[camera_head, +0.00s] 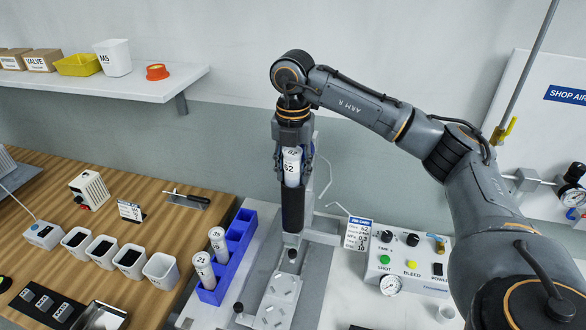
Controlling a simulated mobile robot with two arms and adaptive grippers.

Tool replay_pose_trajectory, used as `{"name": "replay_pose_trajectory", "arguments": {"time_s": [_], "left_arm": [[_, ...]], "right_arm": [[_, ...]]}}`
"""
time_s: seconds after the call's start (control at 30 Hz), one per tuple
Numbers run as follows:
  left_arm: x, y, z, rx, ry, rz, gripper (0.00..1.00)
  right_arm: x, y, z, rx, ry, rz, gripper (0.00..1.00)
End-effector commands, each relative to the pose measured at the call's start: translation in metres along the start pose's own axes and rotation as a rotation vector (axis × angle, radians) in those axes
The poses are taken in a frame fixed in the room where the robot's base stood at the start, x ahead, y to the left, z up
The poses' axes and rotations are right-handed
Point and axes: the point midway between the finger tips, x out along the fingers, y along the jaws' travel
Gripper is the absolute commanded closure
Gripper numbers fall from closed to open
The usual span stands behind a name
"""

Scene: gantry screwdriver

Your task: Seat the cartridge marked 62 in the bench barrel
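The white cartridge marked 62 (291,170) is upright between the fingers of my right gripper (291,157), which points straight down with a finger on each side of it. The black bench barrel (292,208) stands upright directly below, in line with the cartridge. The cartridge's lower end meets the barrel's top in this view; I cannot tell how far it is inside. A blue rack (236,252) holds two other white cartridges, a far one (217,240) and a near one (203,268), with small numbers hard to read. My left gripper is not in view.
A job card (357,234) stands right of the barrel, beside a control box (405,262) with buttons and a gauge. White bins (103,248) stand on the wooden bench at left. A shelf (120,84) is on the wall above.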

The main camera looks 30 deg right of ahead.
Motion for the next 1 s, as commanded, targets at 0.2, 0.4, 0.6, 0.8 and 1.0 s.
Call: {"name": "replay_pose_trajectory", "arguments": {"time_s": [0.2,0.4,0.6,0.8,1.0], "left_arm": [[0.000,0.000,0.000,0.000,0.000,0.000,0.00],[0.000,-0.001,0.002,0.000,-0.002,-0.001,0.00],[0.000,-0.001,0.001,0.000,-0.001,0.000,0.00],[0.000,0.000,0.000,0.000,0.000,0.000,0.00],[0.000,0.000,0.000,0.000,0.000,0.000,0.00]], "right_arm": [[0.000,0.000,0.000,0.000,0.001,-0.002,0.39],[-0.001,0.000,0.000,0.000,0.001,-0.002,0.39],[-0.026,0.001,0.000,0.000,-0.001,0.001,0.39],[-0.070,0.001,0.001,0.000,-0.003,0.000,0.39],[-0.097,0.000,0.001,0.001,-0.002,0.000,0.39]]}}
